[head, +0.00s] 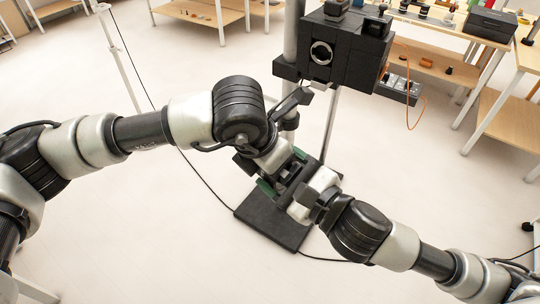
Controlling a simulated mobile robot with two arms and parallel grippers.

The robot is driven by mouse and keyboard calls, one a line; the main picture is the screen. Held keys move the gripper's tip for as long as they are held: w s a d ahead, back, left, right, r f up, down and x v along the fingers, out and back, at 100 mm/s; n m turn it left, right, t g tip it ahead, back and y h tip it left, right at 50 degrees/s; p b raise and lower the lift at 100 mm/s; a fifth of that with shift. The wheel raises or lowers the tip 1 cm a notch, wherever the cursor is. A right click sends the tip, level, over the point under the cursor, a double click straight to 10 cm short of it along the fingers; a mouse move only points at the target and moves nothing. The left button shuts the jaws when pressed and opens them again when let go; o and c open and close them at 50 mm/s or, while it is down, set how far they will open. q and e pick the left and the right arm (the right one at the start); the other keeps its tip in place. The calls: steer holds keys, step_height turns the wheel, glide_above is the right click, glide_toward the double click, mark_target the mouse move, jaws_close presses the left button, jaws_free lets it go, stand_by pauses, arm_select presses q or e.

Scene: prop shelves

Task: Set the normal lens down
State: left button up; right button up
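I cannot pick out the normal lens for certain. Several small dark cylinders, perhaps lenses, stand on the table at the top right, one of them a dark cylinder (423,11). A black boxy camera (350,55) on a stand has a round, light-rimmed opening in its front. My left gripper (282,176) and my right gripper (300,196) come close together at the middle, low in front of the stand. Their fingertips overlap in view with dark and green parts, so I cannot tell whether either is open or holds anything.
The stand's black base plate (268,222) lies on the floor below my grippers. Black cables run across the floor. An orange cable (409,95) hangs beside the camera. Wooden tables and shelves (510,115) stand at the right and back.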

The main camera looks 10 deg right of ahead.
arm_select(q)
steer(key=shift+c, duration=0.3)
arm_select(e)
steer(key=shift+r, duration=0.1)
arm_select(q)
steer(key=c, duration=0.7)
steer(key=shift+c, duration=0.6)
arm_select(e)
steer(key=o, duration=1.1)
